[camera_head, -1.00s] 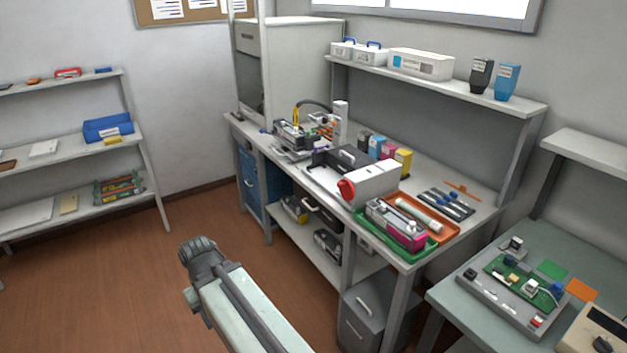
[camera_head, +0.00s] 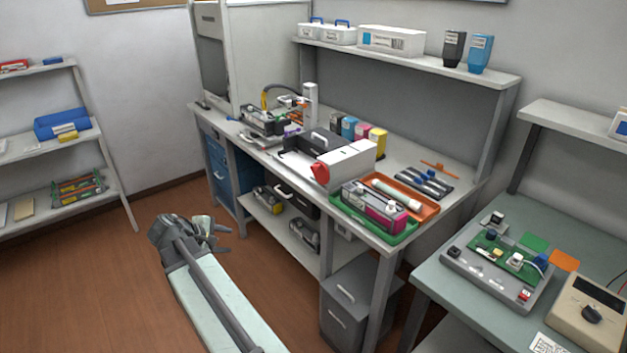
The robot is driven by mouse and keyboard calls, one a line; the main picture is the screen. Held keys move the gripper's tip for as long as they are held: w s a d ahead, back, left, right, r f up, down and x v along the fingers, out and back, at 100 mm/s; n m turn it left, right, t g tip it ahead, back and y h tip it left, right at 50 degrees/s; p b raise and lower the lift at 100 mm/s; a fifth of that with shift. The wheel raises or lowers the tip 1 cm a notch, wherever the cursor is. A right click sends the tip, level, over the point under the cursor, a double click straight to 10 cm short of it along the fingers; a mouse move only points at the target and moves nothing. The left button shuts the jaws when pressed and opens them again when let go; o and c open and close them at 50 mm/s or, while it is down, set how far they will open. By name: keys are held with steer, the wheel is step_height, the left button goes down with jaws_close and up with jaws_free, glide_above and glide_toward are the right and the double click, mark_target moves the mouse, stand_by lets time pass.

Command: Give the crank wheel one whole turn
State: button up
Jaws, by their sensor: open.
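A red round part (camera_head: 320,172), which looks like the crank wheel, is on the near left end of a white box-shaped device (camera_head: 350,158) on the workbench. It is small here, and its handle and angle cannot be made out. My gripper (camera_head: 226,236) is at the end of my arm at lower left, over the floor in front of the bench. It is open and empty, with its fingers pointing right. It is well apart from the red part, to its left and lower in the picture.
A green tray (camera_head: 399,238) with a cartridge and an orange tray (camera_head: 428,209) lie right of the device. Coloured cartridges (camera_head: 377,141) stand behind it. The bench's front edge and lower shelf (camera_head: 265,220) lie between my gripper and the device. The brown floor (camera_head: 90,290) is clear.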

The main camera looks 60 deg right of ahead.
steer(key=s+d+r+n+g+h+b, duration=0.1)
steer(key=s+d+r+n+h+b, duration=0.15)
steer(key=d, duration=0.75)
steer(key=s+d+r+n+g+h+b, duration=0.1)
steer(key=s+d+r+n+h, duration=0.2)
steer(key=d, duration=0.6)
steer(key=n+h, duration=0.3)
steer(key=n, duration=0.1)
glide_toward(313, 169)
steer(key=d, duration=0.2)
steer(key=shift+g, duration=0.3)
steer(key=d, duration=0.7)
steer(key=shift+s+d+f+b, duration=0.2)
steer(key=shift+s+d+b, duration=0.1)
steer(key=shift+s+d, duration=0.1)
